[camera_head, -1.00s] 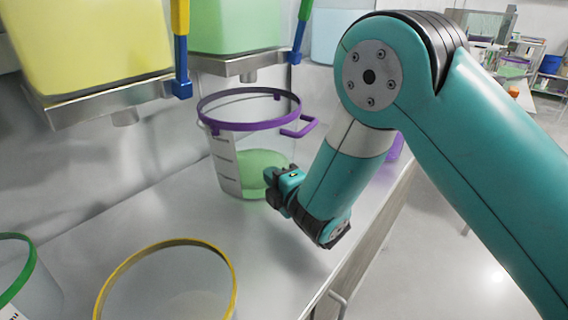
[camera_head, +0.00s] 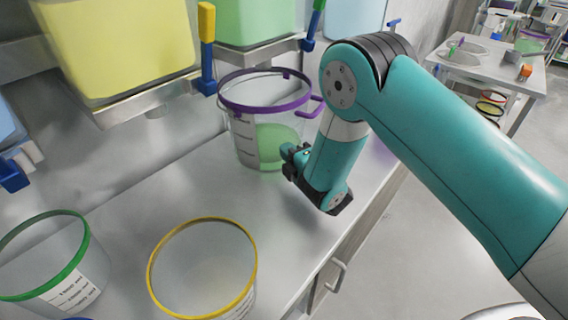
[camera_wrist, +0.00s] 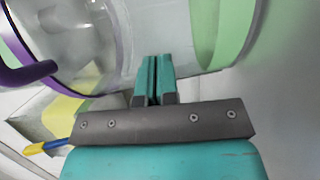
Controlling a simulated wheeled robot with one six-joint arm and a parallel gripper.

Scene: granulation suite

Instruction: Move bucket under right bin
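A clear bucket with a purple rim and handle (camera_head: 245,140) stands on the steel counter, beneath and slightly in front of the green bin (camera_head: 255,22). It holds some green material. The right bin, pale blue (camera_head: 355,18), is at the top, partly hidden by my arm. My gripper (camera_head: 290,154) is at the bucket's lower front right side. In the wrist view, my gripper (camera_wrist: 154,65) has its fingers together with a thin gap and nothing visible between them. The fingertips are at the bucket's clear wall (camera_wrist: 135,30); whether they touch is unclear. The purple handle (camera_wrist: 28,74) is apart from them.
A yellow bin (camera_head: 115,45) hangs at upper left. A yellow-rimmed bucket (camera_head: 205,268) and a green-rimmed bucket (camera_head: 50,260) stand on the near counter (camera_head: 120,200). A drawer handle (camera_head: 336,274) sticks out in front. Open floor (camera_head: 420,230) and another table (camera_head: 490,65) are right.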

